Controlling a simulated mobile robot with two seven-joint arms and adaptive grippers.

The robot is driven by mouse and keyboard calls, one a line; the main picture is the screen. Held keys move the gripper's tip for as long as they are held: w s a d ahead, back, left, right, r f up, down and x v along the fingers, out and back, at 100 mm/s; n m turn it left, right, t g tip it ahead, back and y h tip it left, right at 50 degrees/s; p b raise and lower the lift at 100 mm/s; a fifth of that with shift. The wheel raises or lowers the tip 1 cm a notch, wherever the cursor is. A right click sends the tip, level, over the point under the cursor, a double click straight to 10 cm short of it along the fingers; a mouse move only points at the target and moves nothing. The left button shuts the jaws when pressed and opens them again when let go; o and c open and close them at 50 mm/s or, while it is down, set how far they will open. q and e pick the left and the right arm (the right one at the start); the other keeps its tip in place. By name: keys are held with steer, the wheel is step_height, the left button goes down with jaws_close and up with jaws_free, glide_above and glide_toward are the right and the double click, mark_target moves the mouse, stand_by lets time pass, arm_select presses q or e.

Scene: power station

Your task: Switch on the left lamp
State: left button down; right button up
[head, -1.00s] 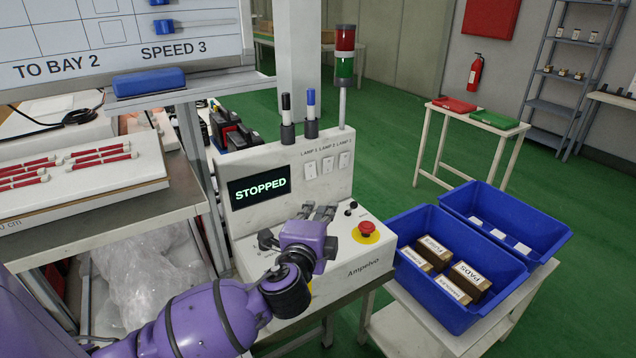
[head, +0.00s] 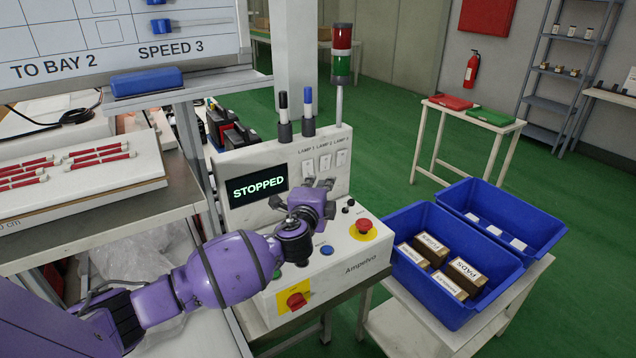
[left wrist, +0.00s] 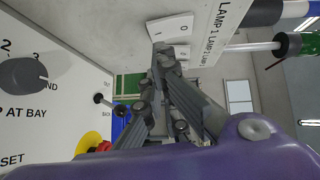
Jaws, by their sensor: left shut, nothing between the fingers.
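A pale control console (head: 250,163) carries a row of three white rocker switches under lamp labels. The leftmost is the LAMP 1 switch (head: 308,167); it also shows large in the left wrist view (left wrist: 172,27), marked 0 and I. My left gripper (head: 318,185) is shut and empty, just below and in front of the switches. In the left wrist view its fingertips (left wrist: 160,50) are close to the LAMP 1 switch; I cannot tell if they touch. The LAMP 2 switch (head: 325,162) and LAMP 3 switch (head: 341,157) are to its right. My right gripper is not in view.
The screen (head: 257,187) reads STOPPED. A red emergency button (head: 363,226) and a red knob (head: 296,300) sit on the sloped panel. A signal tower (head: 341,60) rises behind. Blue bins (head: 420,290) stand at right.

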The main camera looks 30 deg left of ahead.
arm_select(q)
steer(key=shift+w+a+f, duration=0.1)
steer(key=shift+w+a, duration=0.2)
steer(key=shift+a, duration=0.15)
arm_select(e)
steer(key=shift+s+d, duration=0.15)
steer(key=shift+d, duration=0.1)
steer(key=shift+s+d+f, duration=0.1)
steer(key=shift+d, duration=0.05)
